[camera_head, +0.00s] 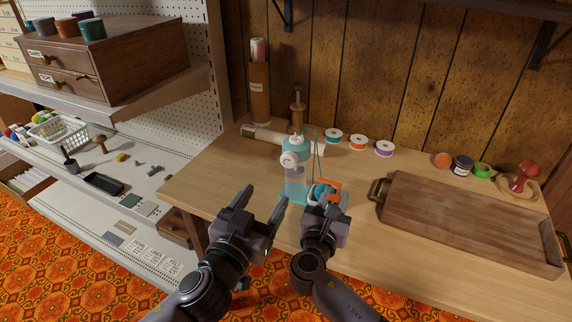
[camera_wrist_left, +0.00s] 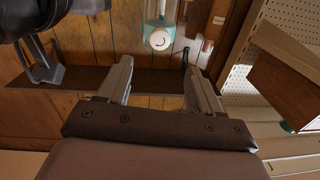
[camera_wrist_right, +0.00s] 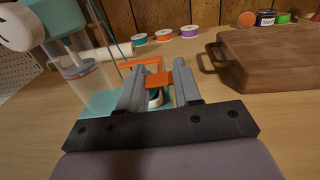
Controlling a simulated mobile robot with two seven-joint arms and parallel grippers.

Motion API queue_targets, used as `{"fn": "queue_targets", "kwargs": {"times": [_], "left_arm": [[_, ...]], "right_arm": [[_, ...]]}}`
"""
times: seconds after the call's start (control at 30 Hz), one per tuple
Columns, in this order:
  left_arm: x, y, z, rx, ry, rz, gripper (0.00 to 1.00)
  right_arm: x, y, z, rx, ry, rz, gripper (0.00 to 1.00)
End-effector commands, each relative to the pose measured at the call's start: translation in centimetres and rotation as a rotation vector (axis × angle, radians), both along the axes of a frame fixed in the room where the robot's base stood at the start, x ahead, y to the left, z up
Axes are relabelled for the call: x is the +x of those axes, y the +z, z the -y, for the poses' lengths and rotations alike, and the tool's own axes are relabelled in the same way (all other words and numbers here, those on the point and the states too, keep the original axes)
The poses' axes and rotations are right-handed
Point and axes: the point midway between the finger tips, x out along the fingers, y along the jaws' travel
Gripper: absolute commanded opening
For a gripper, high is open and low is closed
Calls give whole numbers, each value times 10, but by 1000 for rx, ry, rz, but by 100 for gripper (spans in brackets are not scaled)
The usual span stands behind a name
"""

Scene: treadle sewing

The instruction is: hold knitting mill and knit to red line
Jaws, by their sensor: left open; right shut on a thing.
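The knitting mill (camera_head: 296,150), teal and white with a clear lower part, stands on the table near its front edge. It also shows in the left wrist view (camera_wrist_left: 160,30) and at the left of the right wrist view (camera_wrist_right: 62,28). My left gripper (camera_head: 260,202) is open and empty, in front of the mill and apart from it. My right gripper (camera_head: 326,196) is at the mill's right, shut on an orange handle (camera_wrist_right: 156,81). A teal and white round piece (camera_wrist_right: 155,98) shows below the handle, partly hidden by the fingers. I cannot make out a red line.
A wooden tray (camera_head: 470,215) with metal handles fills the table's right side. Several thread spools (camera_head: 359,142) stand along the back. A cream roll (camera_head: 262,134) lies behind the mill. Shelves with a wooden drawer box (camera_head: 130,60) stand left. The table left of the mill is clear.

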Motion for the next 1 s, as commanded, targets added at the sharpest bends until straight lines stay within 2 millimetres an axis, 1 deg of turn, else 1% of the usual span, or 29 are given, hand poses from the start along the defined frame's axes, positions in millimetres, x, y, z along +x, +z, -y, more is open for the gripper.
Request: {"fn": "queue_targets", "kwargs": {"times": [0.17, 0.7, 0.9, 1.0], "left_arm": [[10, 1, 5, -17, 1, -6, 65], [77, 1, 37, -12, 0, -5, 65], [96, 0, 45, -12, 1, -5, 65], [102, 0, 49, -14, 0, -6, 65]], "right_arm": [[0, 0, 0, 0, 1, 1, 0], [0, 0, 0, 0, 1, 1, 0], [0, 0, 0, 0, 1, 1, 0], [0, 0, 0, 0, 1, 1, 0]]}}
